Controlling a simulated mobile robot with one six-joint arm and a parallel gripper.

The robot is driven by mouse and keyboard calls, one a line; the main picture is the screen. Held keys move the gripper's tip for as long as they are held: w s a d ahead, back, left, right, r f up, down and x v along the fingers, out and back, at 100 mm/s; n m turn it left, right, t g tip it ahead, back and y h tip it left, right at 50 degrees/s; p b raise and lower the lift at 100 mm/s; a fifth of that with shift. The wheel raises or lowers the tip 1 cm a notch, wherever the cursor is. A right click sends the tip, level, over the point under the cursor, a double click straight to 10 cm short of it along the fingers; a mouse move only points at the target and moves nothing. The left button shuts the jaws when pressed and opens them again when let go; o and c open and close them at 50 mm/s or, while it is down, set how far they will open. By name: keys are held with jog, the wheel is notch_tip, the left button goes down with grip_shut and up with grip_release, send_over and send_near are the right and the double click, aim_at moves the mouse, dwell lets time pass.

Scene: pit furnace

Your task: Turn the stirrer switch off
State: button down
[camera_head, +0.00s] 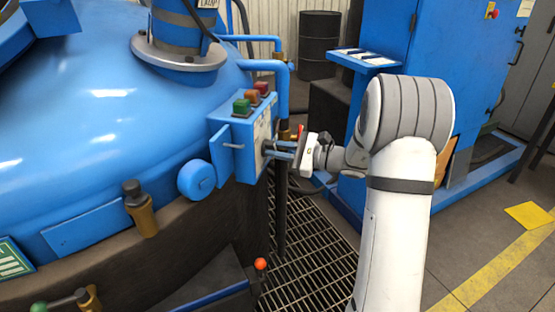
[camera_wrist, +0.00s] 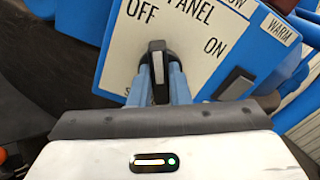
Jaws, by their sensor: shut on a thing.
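The stirrer switch is a dark knob with a pale grey bar (camera_wrist: 158,70) on a white panel plate (camera_wrist: 115,62) in the wrist view. OFF is printed above it and ON to its right. The bar points up in the picture, nearer OFF than ON. My gripper (camera_wrist: 165,82) is shut on the knob, one blue finger on each side. A label below it is mostly hidden. In the head view, my gripper (camera_head: 270,149) meets the right face of the blue control box (camera_head: 225,150), and the knob is too small to read there.
Green, orange and red buttons (camera_head: 252,96) sit on top of the box. A large blue furnace vessel (camera_head: 90,110) is at left and blue pipes (camera_head: 282,85) run behind. A blue cabinet (camera_head: 440,60) stands at right. Floor grating (camera_head: 310,240) lies below.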

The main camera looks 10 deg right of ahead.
jog(key=shift+f+n+b, duration=0.15)
jog(key=shift+n+b, duration=1.15)
jog(key=shift+b, duration=0.05)
jog(key=shift+n, duration=0.3)
jog(key=c, duration=1.4)
grip_release()
jog(key=shift+o, duration=0.2)
jog(key=v, duration=0.7)
jog(key=shift+s+d+p, duration=0.25)
jog(key=shift+d+p, duration=0.1)
jog(key=shift+p, duration=0.05)
